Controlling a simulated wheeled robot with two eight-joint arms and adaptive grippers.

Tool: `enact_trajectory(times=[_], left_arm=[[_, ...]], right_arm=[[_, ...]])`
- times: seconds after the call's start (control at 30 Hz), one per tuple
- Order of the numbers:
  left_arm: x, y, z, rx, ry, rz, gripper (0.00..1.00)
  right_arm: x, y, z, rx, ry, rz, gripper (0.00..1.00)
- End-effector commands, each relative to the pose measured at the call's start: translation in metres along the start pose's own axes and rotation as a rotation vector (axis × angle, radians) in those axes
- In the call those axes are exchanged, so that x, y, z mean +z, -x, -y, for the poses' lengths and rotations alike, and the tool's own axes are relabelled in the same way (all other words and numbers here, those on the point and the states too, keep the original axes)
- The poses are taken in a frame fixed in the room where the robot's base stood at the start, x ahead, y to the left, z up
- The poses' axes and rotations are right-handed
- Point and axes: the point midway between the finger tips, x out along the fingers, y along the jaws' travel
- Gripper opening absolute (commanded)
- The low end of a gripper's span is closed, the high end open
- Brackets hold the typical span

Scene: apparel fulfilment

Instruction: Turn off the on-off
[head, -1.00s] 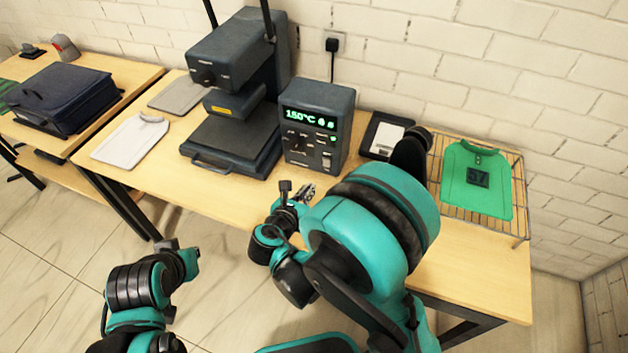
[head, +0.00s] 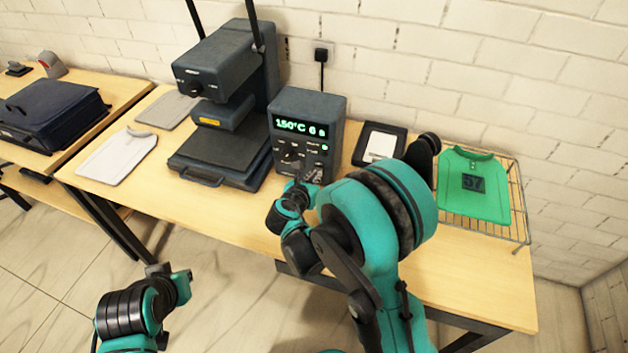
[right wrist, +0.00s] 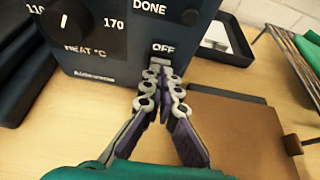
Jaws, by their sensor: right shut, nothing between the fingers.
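The dark control box (head: 308,104) stands on the table to the right of the heat press, its green display lit and reading 150°C. In the right wrist view the box front (right wrist: 105,55) shows a heat dial, a DONE label and an OFF label. My right gripper (right wrist: 164,78) is shut and empty, its fingertips right at the switch (right wrist: 163,62) below the OFF label. The fingers hide most of the switch, so contact and its position cannot be told. In the head view the right gripper (head: 314,175) is at the box's lower front. My left gripper (head: 168,272) is low, away from the table; its fingers are unclear.
The heat press (head: 225,100) stands left of the box. A framed tray (head: 380,146) and a wire rack (head: 505,224) with a green shirt (head: 474,185) are to the right. A light garment piece (head: 117,156) lies at the left. The table's front strip is clear.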

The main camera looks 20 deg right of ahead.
Motion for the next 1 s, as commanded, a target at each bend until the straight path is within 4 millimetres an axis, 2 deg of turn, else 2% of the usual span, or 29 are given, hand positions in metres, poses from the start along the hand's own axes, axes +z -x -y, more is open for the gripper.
enact_trajectory(times=[0.17, 0.3, 0.57, 1.0], left_arm=[[-0.001, 0.002, 0.0, 0.0, 0.0, 0.0, 0.0], [-0.009, 0.012, 0.0, 0.0, 0.0, 0.0, 0.0], [-0.006, 0.009, 0.0, 0.0, 0.0, 0.0, 0.0], [-0.013, 0.018, 0.0, 0.0, 0.0, 0.0, 0.0]], right_arm=[[0.001, 0.0, 0.0, -0.001, 0.0, -0.006, 0.0], [0.009, -0.004, 0.001, -0.003, -0.002, -0.072, 0.0], [0.005, -0.005, 0.0, -0.002, 0.0, -0.066, 0.0], [0.02, 0.002, 0.0, -0.002, 0.0, -0.066, 0.0]])
